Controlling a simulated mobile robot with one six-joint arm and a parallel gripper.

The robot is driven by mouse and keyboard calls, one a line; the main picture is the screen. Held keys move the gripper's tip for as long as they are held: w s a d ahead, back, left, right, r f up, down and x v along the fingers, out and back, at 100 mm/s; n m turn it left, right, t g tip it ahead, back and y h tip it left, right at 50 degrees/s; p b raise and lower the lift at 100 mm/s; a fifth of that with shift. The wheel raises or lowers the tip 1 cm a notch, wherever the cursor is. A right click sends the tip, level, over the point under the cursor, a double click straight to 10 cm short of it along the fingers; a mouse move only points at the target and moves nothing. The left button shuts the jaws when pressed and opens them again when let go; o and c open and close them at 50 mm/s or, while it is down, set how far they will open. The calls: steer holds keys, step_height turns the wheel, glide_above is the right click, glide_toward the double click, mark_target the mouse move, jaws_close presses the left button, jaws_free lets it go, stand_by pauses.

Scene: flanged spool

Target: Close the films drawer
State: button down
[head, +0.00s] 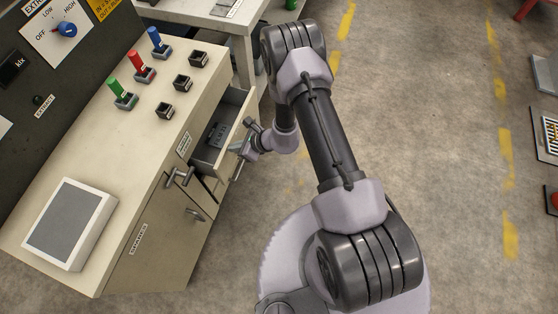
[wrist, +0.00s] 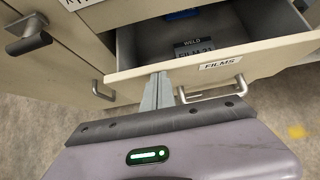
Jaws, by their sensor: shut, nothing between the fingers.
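The films drawer (wrist: 130,62) is pulled open and shows its grey inside. Its front carries a "FILMS" label and a metal bar handle (wrist: 212,92). In the head view the open drawer (head: 208,153) sticks out from the right side of the beige cabinet. My gripper (wrist: 160,80) has its fingers together and empty, just left of the label, at the drawer's front face near the handle's left end. I cannot tell if the fingertips touch the front. In the head view my gripper (head: 247,143) is outside the drawer front.
A lever handle (wrist: 28,38) juts from the cabinet at left, and another bar handle (wrist: 102,91) is below. Red, green and blue plugs stand on the cabinet top (head: 130,165). The floor (head: 440,130) at right is open.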

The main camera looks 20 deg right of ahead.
steer(key=w+a+b, duration=0.1)
steer(key=w+a, duration=0.2)
steer(key=a, duration=0.2)
steer(key=shift+w, duration=0.35)
